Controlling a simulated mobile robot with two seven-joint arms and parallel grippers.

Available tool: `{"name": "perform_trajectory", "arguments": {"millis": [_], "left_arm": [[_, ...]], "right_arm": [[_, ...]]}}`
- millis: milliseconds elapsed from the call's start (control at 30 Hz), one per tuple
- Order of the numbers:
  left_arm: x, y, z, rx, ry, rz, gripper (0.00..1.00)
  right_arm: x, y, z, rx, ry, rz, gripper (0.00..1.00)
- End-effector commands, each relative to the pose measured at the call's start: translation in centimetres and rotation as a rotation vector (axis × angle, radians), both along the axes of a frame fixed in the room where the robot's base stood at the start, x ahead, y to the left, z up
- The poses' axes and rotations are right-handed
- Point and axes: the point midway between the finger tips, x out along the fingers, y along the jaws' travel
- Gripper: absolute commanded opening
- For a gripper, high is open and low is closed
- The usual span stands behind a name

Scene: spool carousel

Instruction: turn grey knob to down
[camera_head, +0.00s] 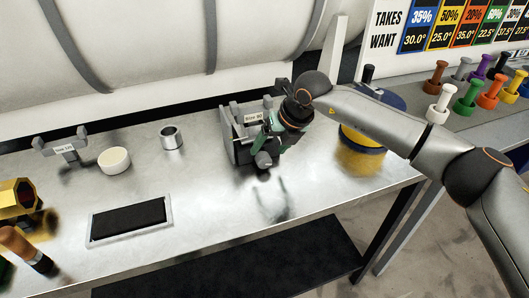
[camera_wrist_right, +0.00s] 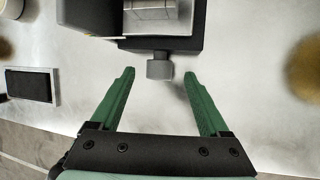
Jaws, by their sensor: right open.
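The grey knob (camera_head: 264,159) sticks out of the front of a dark and grey block-shaped fixture (camera_head: 240,152) with a small size label on top. In the right wrist view the knob (camera_wrist_right: 159,69) is a short grey cylinder on the fixture's near face. My right gripper (camera_head: 268,150) is at the fixture's front. In the right wrist view its green fingers (camera_wrist_right: 158,75) are open, one on each side of the knob, with a gap on both sides. I see no mark on the knob that shows its turn. My left gripper is not in view.
A metal ring (camera_head: 171,138), a white round cup (camera_head: 114,160), a labelled cradle (camera_head: 68,151) and a black-topped tray (camera_head: 131,220) stand left on the metal table. A yellow and blue spool (camera_head: 360,155) stands right, beneath my arm. Coloured pegs (camera_head: 467,96) stand farther right.

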Motion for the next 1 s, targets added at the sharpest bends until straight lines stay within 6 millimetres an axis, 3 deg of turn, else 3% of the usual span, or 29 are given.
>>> {"name": "perform_trajectory", "arguments": {"millis": [100, 300, 667, 1000], "left_arm": [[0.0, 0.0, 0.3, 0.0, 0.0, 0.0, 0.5], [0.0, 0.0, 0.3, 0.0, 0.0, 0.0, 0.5], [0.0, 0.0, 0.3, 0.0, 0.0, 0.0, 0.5], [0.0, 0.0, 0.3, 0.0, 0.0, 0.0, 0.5]], "right_arm": [[0.6, 0.7, -1.9, -0.002, 0.003, 0.0, 0.79], [1.2, 1.3, -3.5, 0.0, 0.0, 0.0, 0.79], [1.3, 1.4, -3.9, 0.001, 0.0, 0.001, 0.78], [1.3, 1.4, -3.8, 0.001, 0.0, 0.0, 0.4]]}}
